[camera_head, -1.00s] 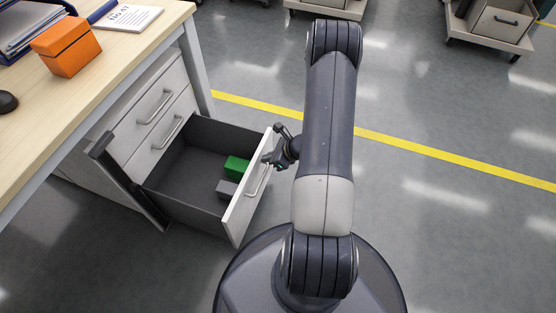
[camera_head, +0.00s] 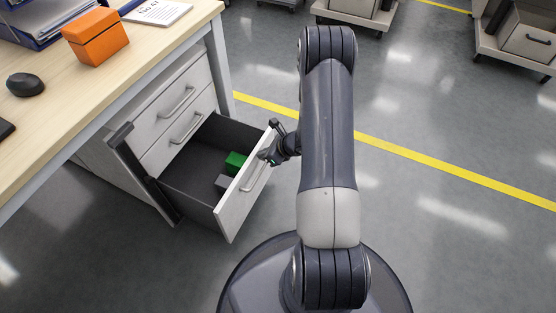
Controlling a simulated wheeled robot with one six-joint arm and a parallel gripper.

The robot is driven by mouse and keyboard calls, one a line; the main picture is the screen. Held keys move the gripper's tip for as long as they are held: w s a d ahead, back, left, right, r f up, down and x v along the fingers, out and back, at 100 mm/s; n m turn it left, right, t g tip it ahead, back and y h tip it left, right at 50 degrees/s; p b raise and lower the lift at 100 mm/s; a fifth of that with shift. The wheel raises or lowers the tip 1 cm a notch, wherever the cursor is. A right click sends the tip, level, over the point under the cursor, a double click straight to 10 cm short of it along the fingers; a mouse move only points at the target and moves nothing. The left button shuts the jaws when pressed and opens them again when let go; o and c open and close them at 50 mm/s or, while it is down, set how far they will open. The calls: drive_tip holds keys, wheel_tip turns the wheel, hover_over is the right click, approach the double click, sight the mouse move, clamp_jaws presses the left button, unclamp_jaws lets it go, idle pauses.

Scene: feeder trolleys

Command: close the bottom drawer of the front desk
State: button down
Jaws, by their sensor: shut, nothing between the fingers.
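The bottom drawer (camera_head: 238,207) of the desk (camera_head: 100,85) is pulled out, with its light front panel facing right and a bar handle (camera_head: 255,174) on it. A green block (camera_head: 236,160) and a grey block (camera_head: 224,182) lie inside near the front panel. My gripper (camera_head: 268,141) is shut and empty. It is at the outer side of the drawer front, near its upper edge and far end. I cannot tell whether it touches the panel. My arm hides part of the gripper's wrist side.
Two upper drawers (camera_head: 178,104) are shut. An orange box (camera_head: 95,36), a dark mouse (camera_head: 25,85) and a paper (camera_head: 158,11) lie on the desk top. Trolleys (camera_head: 515,40) stand at the back. Open floor with a yellow line (camera_head: 430,160) is to the right.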

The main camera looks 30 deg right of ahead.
drive_tip(key=w+a, duration=1.2)
drive_tip(key=w, duration=0.4)
drive_tip(key=shift+a+p, duration=0.3)
drive_tip(key=shift+a, duration=0.05)
drive_tip(key=shift+w, duration=0.1)
